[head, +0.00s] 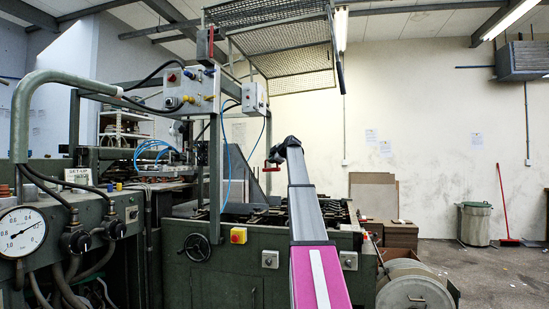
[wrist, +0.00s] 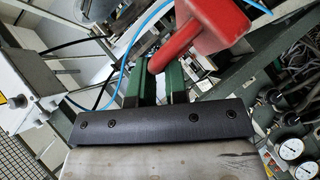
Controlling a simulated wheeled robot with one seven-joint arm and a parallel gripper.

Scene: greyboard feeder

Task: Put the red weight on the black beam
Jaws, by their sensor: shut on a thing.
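The red weight (wrist: 208,22) is a red block with a thinner bent rod, large at the top of the wrist view. The end of its rod sits between the two green fingers of my gripper (wrist: 156,74), and the gripper is shut on it. In the head view my gripper (head: 277,152) is at the far end of my arm, and the red weight (head: 272,161) shows small and partly hidden beside it, in the air above the machine. I cannot single out the black beam for certain among the dark machine parts.
The green machine (head: 200,276) fills the middle below my arm, its bed crowded with dark parts. A control box (head: 191,90) on posts stands left, with blue hoses and a mesh guard (head: 285,50) overhead. A pressure gauge (head: 22,232) is at far left.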

